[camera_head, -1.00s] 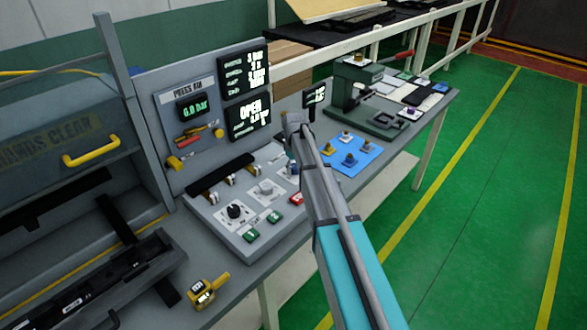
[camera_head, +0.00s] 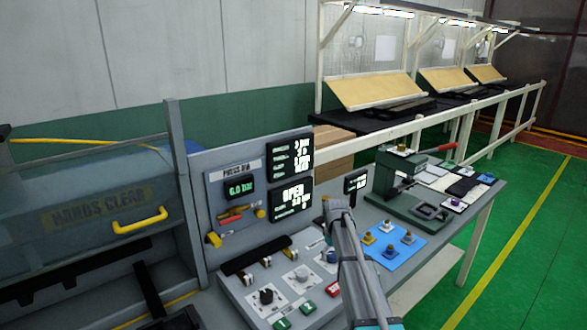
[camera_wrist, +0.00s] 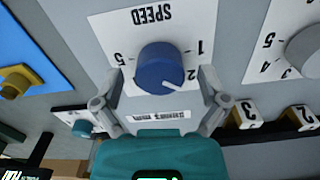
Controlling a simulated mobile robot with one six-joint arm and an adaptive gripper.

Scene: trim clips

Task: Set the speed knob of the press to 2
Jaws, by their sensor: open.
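The blue speed knob (camera_wrist: 160,67) sits on a white dial plate (camera_wrist: 110,30) that appears upside down in the wrist view. Its white pointer mark is at the lower right, on the side of the 1 and the partly covered 2; I cannot tell the exact setting. My gripper (camera_wrist: 162,80) is open, with one finger on each side of the knob, apparently apart from it. In the head view the speed knob (camera_head: 330,256) is the panel's rightmost knob, partly beside my gripper (camera_head: 332,207). The press (camera_head: 95,200) stands at the left.
A grey knob (camera_wrist: 306,52) is beside the speed dial in the wrist view, with numbered yellow-and-white levers (camera_wrist: 246,114) below. Display screens (camera_head: 290,180) rise behind the panel.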

